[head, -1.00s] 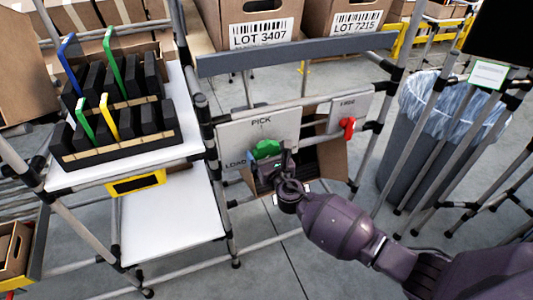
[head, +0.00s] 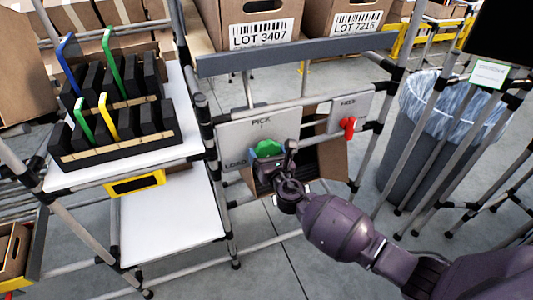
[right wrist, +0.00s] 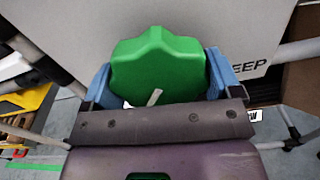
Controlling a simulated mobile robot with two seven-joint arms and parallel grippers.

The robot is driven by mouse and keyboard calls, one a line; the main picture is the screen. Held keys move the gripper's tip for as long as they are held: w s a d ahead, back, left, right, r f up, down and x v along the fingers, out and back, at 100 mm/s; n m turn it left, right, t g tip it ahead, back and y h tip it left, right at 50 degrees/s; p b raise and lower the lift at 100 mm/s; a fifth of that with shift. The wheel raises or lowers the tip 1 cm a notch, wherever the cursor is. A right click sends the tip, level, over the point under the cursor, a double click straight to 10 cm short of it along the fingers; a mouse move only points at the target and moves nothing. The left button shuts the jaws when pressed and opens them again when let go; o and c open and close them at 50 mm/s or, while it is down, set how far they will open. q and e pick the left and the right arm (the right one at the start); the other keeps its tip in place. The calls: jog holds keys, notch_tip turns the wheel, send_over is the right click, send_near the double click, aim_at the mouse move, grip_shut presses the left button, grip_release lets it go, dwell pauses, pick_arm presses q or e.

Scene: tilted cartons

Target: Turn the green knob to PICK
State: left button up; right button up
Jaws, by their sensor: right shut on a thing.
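The green knob (head: 267,148) is mounted on a pale panel (head: 237,135) with PICK printed above it and LOAD to its left. In the right wrist view the knob (right wrist: 160,62) is a lobed green piece with a short white mark on its lower part. My right gripper (head: 272,158) reaches it from the front. Its blue fingers (right wrist: 161,76) are on either side of the knob, shut on it. A label ending in "EEP" shows to the right there; its start is hidden. I cannot tell which label the knob points to. My left gripper is not in view.
A red knob (head: 348,124) on a second small panel sits to the right. A grey rail (head: 300,53) crosses above, under cartons. A rack of black holders (head: 110,135) stands on the left shelf. A lined grey bin (head: 410,150) stands at right.

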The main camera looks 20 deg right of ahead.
jog(key=m+b, duration=0.1)
jog(key=m, duration=0.2)
jog(key=shift+f, duration=0.15)
jog(key=shift+m, duration=1.2)
jog(key=m, duration=0.3)
jog(key=shift+a+m+b, duration=0.15)
jog(key=shift+m+b, duration=0.15)
jog(key=shift+b, duration=0.1)
jog(key=m, duration=0.3)
jog(key=shift+r+m, duration=0.2)
jog(key=shift+m, duration=0.1)
jog(key=m, duration=0.2)
jog(key=shift+r+m, duration=0.1)
jog(key=shift+m, duration=0.2)
jog(key=m, duration=0.3)
jog(key=shift+r+m, duration=0.1)
jog(key=shift+m, duration=0.3)
jog(key=m+p, duration=0.1)
jog(key=m, duration=0.1)
jog(key=shift+r+m, duration=0.1)
jog(key=shift+m, duration=0.2)
jog(key=m+p, duration=0.1)
jog(key=m, duration=0.4)
jog(key=shift+m+p, duration=0.45)
jog(key=shift+m, duration=0.55)
